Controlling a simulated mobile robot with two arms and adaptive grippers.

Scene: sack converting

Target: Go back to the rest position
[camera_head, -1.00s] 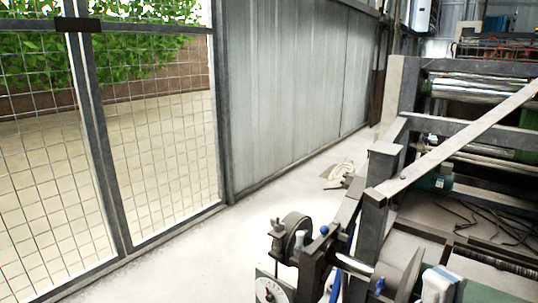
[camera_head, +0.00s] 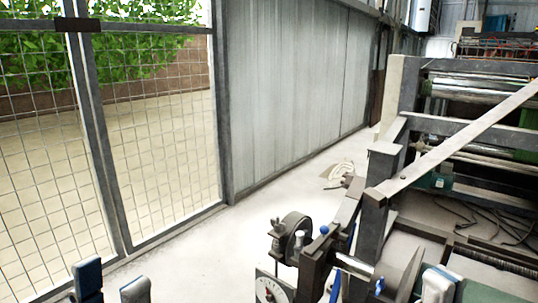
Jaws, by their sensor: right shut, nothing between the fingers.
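My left gripper (camera_head: 112,286) shows at the bottom left edge of the head view. Its two dark blue fingertips stand apart with the pale floor between them, and nothing shows between them. My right gripper (camera_head: 440,284) shows at the bottom right, in front of the machine's lower part. Its fingers are together and hold nothing. The rest of both arms is out of view.
A grey machine frame with rollers (camera_head: 480,85) and a diagonal bar (camera_head: 455,142) fills the right. A dial gauge (camera_head: 268,289) and wheel (camera_head: 297,226) stand low in the middle. A mesh gate (camera_head: 150,130) is left. The pale floor (camera_head: 200,250) between is clear.

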